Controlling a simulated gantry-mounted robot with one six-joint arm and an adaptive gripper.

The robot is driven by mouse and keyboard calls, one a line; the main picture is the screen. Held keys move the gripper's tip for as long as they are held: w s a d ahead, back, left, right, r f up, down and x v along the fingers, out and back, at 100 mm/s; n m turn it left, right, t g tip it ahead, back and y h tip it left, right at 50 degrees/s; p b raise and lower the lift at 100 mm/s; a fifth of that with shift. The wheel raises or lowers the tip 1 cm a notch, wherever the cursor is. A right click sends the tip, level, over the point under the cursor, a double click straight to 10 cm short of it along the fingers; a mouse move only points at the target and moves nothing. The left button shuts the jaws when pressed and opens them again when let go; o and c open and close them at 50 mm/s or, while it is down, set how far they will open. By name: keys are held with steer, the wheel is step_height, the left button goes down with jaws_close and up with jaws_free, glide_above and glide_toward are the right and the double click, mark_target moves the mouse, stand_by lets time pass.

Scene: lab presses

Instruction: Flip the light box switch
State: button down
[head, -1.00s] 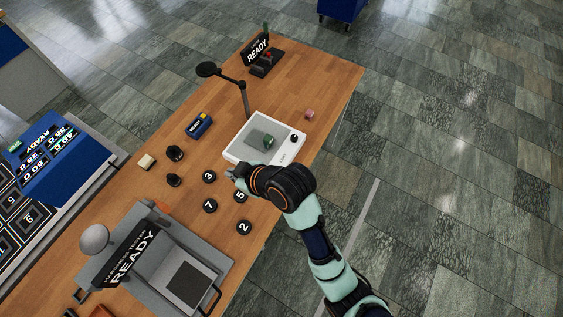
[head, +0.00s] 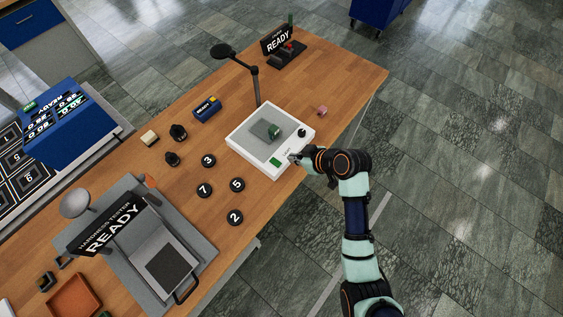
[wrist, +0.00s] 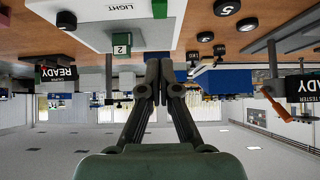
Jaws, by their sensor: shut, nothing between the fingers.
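The light box (head: 244,138) is a white slab with a grey panel and a black knob (head: 301,132) at its right corner. A green switch patch (head: 275,161) sits on its near edge. In the wrist view, which is upside down, the light box (wrist: 92,20) shows a "LIGHT" label and a green-faced part marked "2" (wrist: 121,43). My gripper (head: 294,157) is at the box's near edge, just right of the green patch. Its fingers are together and empty in the wrist view (wrist: 161,68). Whether they touch the box cannot be told.
A green block (head: 275,131) stands on the panel. A lamp arm (head: 256,85) rises behind the box. Numbered black discs (head: 237,184) lie to the left, and a pink block (head: 322,111) lies to the right. A hardness tester (head: 165,262) stands at the lower left.

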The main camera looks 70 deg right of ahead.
glide_above(277, 163)
steer(key=s, duration=0.2)
steer(key=f, duration=0.3)
steer(key=f+b, duration=0.1)
steer(key=f, duration=0.1)
steer(key=shift+a+f, duration=0.3)
step_height(277, 163, down, 3)
steer(key=shift+r, duration=0.15)
steer(key=shift+f, duration=0.65)
steer(key=shift+f+b, duration=0.35)
steer(key=shift+b, duration=0.25)
steer(key=shift+r+p, duration=0.45)
steer(key=shift+r, duration=0.4)
